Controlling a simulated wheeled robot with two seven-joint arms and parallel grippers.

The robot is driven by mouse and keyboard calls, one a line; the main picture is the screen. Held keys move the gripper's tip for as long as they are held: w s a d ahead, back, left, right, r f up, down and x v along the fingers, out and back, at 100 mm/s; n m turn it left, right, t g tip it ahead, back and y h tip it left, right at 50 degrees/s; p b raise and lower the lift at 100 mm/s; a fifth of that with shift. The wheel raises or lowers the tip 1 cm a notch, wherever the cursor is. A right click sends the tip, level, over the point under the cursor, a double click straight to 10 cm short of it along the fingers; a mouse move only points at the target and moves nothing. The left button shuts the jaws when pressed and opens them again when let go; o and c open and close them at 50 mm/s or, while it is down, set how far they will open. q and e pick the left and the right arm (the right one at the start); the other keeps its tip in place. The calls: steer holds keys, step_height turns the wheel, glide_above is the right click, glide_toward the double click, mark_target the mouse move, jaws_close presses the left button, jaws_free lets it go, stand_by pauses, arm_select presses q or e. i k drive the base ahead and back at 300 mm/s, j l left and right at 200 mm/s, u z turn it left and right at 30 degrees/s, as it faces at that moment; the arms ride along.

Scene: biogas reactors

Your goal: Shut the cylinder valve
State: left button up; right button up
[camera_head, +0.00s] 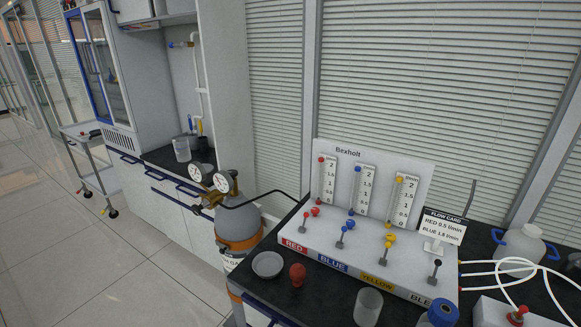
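A gas cylinder (238,230) with a grey shoulder and an orange band stands on the floor left of the dark bench, partly hidden by the bench corner. A brass regulator (214,200) with two round white gauges (222,181) is fitted at its top. A black hose (270,195) runs from it to the flow panel. The cylinder valve is somewhere in the brass fittings at the top; I cannot make out its handle or whether it is open. Neither of my grippers is in view.
A white Bexholt flow panel (345,252) with several coloured levers stands on the bench. A grey dish (267,265), a red object (297,275) and a clear beaker (368,306) sit in front. A trolley (88,135) stands far left. The floor left of the cylinder is clear.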

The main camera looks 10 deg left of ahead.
mark_target(234, 173)
steer(key=i+j+z, duration=0.1)
steer(key=j+z, duration=0.6)
steer(key=z, duration=0.2)
steer(key=j+z, duration=0.4)
steer(key=k+j+z, duration=0.1)
steer(key=j+z, duration=0.35)
